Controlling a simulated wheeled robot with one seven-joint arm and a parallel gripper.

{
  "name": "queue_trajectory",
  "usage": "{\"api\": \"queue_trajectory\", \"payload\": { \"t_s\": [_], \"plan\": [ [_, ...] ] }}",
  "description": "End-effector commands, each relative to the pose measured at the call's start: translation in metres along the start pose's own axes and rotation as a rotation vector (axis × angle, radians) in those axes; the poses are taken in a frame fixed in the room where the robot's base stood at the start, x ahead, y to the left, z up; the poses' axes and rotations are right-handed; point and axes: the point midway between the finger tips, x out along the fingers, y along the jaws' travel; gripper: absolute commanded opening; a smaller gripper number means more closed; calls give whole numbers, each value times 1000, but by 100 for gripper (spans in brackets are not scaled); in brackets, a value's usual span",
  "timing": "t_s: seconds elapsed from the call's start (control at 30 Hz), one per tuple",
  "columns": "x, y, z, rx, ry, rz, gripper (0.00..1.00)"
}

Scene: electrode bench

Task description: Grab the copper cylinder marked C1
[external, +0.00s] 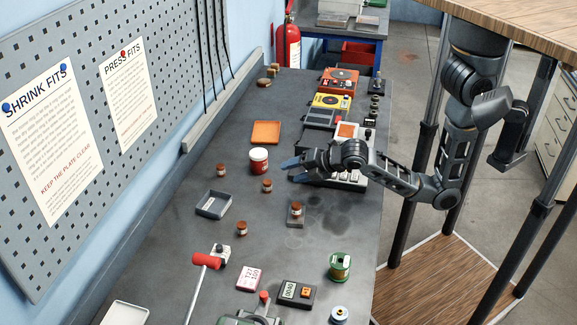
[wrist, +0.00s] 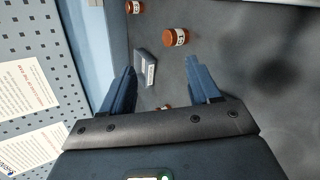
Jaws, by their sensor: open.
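Several small copper cylinders with white labels stand on the dark bench: one at the left (external: 221,170), one nearer my gripper (external: 267,185), one further forward (external: 242,228), and one on a small grey block (external: 296,209). The marks are too small to read, so I cannot tell which is C1. My gripper (external: 288,171) is open and empty above the bench, to the right of the second cylinder. The wrist view shows one cylinder (wrist: 176,37) beyond the fingers (wrist: 160,64), another (wrist: 134,7) at the top edge, and a third (wrist: 165,107) partly hidden by my gripper.
A red-and-white jar (external: 259,161) stands close left of my gripper, with an orange tray (external: 266,132) behind it. A grey tray (external: 213,205) lies among the cylinders. Instruments (external: 332,101) line the right edge. A pegboard (external: 85,110) bounds the left.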

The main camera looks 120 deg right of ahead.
Motion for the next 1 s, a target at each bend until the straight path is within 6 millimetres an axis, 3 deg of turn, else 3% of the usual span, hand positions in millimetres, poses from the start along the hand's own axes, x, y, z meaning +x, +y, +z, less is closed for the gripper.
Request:
{"api": "queue_trajectory", "payload": {
  "t_s": [0.2,0.5,0.67,0.8,1.0],
  "plan": [
    [-5,14,0,-564,-110,16,61],
    [-11,27,1,-1035,-213,-8,61],
    [-14,32,1,-1197,-250,-25,61],
    [6,0,-8,-1207,-248,-32,61],
    [25,-27,-16,-1201,-249,-29,61]
  ]
}}
